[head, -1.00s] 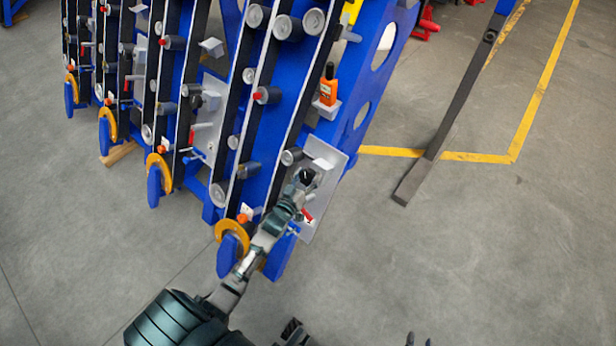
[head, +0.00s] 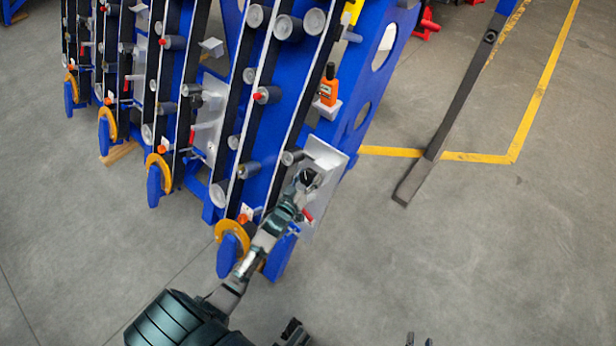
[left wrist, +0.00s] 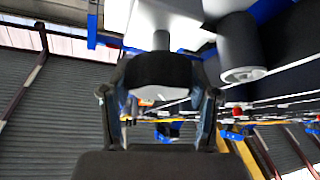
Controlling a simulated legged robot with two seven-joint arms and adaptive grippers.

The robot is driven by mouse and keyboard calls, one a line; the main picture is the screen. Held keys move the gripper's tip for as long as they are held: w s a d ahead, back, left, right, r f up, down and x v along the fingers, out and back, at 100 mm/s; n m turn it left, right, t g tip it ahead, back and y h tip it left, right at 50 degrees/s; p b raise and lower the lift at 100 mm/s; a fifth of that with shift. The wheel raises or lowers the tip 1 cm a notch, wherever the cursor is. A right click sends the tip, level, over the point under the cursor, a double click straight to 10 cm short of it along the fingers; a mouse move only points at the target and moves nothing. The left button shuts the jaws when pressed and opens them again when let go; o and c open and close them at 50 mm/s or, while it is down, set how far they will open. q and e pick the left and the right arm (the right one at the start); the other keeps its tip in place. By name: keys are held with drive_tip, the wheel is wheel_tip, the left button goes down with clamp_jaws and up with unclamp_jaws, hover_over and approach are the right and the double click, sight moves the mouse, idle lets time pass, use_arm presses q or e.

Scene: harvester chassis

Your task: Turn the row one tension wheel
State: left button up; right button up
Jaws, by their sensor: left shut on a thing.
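The row one tension wheel (left wrist: 158,70) is a black round knob on a grey shaft. In the left wrist view it sits between the two fingers of my left gripper (left wrist: 160,105), which is shut on it. In the head view the wheel (head: 308,176) shows as a small dark spot on the pale plate of the nearest row, at the tip of my left gripper (head: 301,186), partly hidden by the fingers. My right gripper (head: 354,338) shows only as two dark fingertips, apart, at the bottom edge, far from the wheel.
A red-handled lever (head: 308,214) is close below the wheel. An orange bottle (head: 328,86) stands on a bracket above it. A grey roller (left wrist: 242,50) is close right of the gripper. Bare floor (head: 480,240) lies to the right.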

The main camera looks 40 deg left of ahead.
use_arm(q)
drive_tip(key=shift+s+d+f, duration=0.1)
drive_tip(key=shift+f, duration=0.5)
drive_tip(key=o, duration=1.2)
drive_tip(key=shift+c, duration=0.2)
drive_tip(key=shift+r, duration=0.3)
drive_tip(key=s+d, duration=0.1)
drive_tip(key=s, duration=1)
drive_tip(key=shift+s, duration=0.35)
drive_tip(key=shift+f, duration=0.1)
